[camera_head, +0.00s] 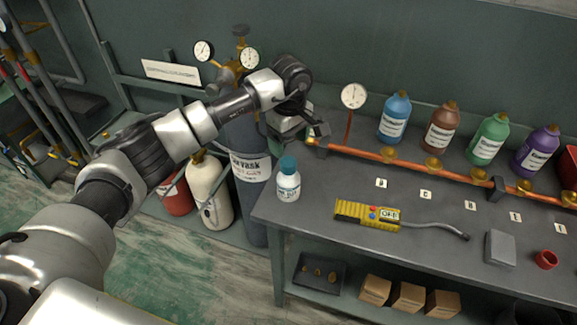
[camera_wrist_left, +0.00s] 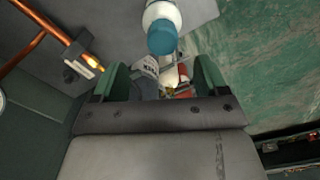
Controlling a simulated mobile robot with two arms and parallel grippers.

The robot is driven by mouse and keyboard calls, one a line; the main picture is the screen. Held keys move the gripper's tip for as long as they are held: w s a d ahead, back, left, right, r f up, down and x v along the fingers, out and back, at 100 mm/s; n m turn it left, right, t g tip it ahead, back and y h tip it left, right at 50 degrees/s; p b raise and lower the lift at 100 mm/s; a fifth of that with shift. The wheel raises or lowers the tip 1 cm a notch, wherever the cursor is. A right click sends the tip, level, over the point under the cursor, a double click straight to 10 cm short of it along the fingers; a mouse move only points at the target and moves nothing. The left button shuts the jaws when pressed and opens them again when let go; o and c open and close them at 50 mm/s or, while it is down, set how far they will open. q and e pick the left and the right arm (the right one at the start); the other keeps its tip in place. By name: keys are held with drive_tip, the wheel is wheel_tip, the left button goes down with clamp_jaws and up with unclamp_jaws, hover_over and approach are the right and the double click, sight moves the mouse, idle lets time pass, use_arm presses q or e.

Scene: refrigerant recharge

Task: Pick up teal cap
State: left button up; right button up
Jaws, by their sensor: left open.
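The teal cap (camera_head: 288,164) sits on top of a white bottle (camera_head: 287,187) that stands upright near the left corner of the workbench. In the left wrist view the teal cap (camera_wrist_left: 162,39) and the bottle (camera_wrist_left: 162,14) show at the top centre, beyond the fingertips. My left gripper (camera_head: 294,128) is above and behind the cap, apart from it. In the left wrist view my left gripper (camera_wrist_left: 164,80) has its two green fingers spread, with nothing held between them. My right gripper is not in view.
A copper pipe (camera_head: 355,152) with brass fittings runs along the bench behind the bottle, near my left gripper. A yellow detector (camera_head: 367,214) lies right of the bottle. A grey gas cylinder (camera_head: 250,185) stands left of the bench. Coloured bottles line the back.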

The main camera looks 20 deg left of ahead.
sight(288, 160)
use_arm(q)
wheel_tip(288, 160, down, 3)
drive_tip(key=shift+f+p, duration=0.2)
drive_tip(key=shift+p, duration=0.15)
drive_tip(key=f+p, duration=0.2)
drive_tip(key=f, duration=0.2)
drive_tip(key=shift+s+f+p, duration=0.25)
drive_tip(key=shift+f+p, duration=0.1)
drive_tip(key=shift+p, duration=0.05)
drive_tip(key=shift+f, duration=0.4)
drive_tip(key=c, duration=0.9)
